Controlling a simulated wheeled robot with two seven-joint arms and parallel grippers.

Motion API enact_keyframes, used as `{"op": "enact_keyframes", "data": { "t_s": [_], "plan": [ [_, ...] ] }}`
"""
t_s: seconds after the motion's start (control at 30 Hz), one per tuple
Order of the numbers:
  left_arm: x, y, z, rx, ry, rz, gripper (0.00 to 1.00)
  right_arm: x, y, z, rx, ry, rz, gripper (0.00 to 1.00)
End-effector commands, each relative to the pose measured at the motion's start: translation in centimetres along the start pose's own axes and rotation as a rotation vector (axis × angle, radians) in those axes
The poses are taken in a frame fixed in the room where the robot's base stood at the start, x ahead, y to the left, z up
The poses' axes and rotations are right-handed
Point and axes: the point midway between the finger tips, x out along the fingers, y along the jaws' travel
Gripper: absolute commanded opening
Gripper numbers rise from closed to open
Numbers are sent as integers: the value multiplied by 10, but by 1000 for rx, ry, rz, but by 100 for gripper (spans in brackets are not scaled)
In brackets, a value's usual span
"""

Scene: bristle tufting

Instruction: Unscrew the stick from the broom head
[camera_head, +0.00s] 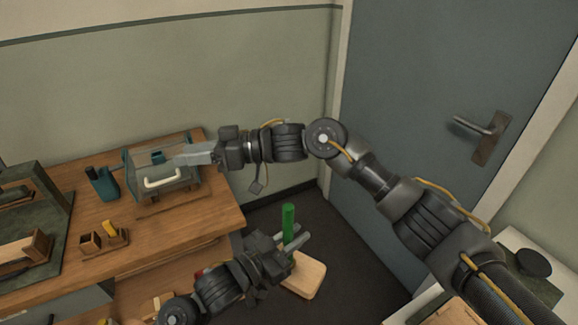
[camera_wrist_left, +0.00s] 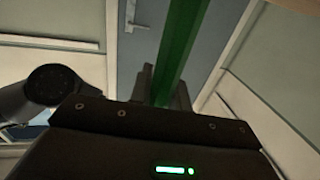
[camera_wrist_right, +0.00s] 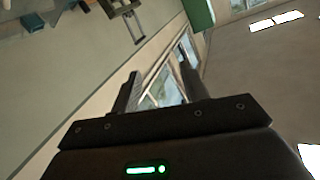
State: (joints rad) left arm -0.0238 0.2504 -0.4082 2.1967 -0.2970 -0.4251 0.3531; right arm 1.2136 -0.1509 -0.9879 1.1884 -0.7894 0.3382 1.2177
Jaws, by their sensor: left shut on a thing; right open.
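A green stick (camera_head: 288,218) stands roughly upright beside the table's right end. My left gripper (camera_head: 294,243) is shut on it. In the left wrist view the green stick (camera_wrist_left: 178,45) runs up between the fingers (camera_wrist_left: 165,88). A pale wooden block (camera_head: 305,278), which looks like the broom head, shows just below that gripper; its joint with the stick is hidden. My right gripper (camera_head: 192,156) is open and empty, over the table and well apart from the stick. Its spread fingers (camera_wrist_right: 158,90) also show in the right wrist view.
A clear-walled box (camera_head: 180,185) with a white handle lies under my right gripper on the wooden table (camera_head: 190,222). A teal cup (camera_head: 103,184) and small wooden holders (camera_head: 90,243) stand left of it. A blue-grey door (camera_head: 430,90) is behind; dark floor surrounds the block.

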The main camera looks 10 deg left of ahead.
Motion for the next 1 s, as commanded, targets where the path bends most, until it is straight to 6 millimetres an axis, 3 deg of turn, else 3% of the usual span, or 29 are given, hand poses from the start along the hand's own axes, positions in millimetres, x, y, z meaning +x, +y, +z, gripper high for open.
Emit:
{"op": "enact_keyframes", "data": {
  "t_s": [0.1,0.2,0.3,0.47,0.7,0.83,1.0],
  "plan": [
    [0,0,-1,0,3,0,0,11,-42,1,20,-241,-68,45],
    [0,0,-1,0,3,0,0,7,-66,13,70,-454,-64,45],
    [0,0,-1,0,3,0,0,-10,-80,26,134,-667,-1,45],
    [0,0,-1,0,3,0,0,-58,-86,40,261,-970,218,45],
    [0,0,-1,0,3,0,0,-140,-86,29,445,-1205,639,45],
    [0,0,-1,0,3,0,0,-168,-87,19,507,-1239,793,45],
    [0,0,-1,0,3,0,0,-182,-88,14,541,-1250,876,45]
  ]
}}
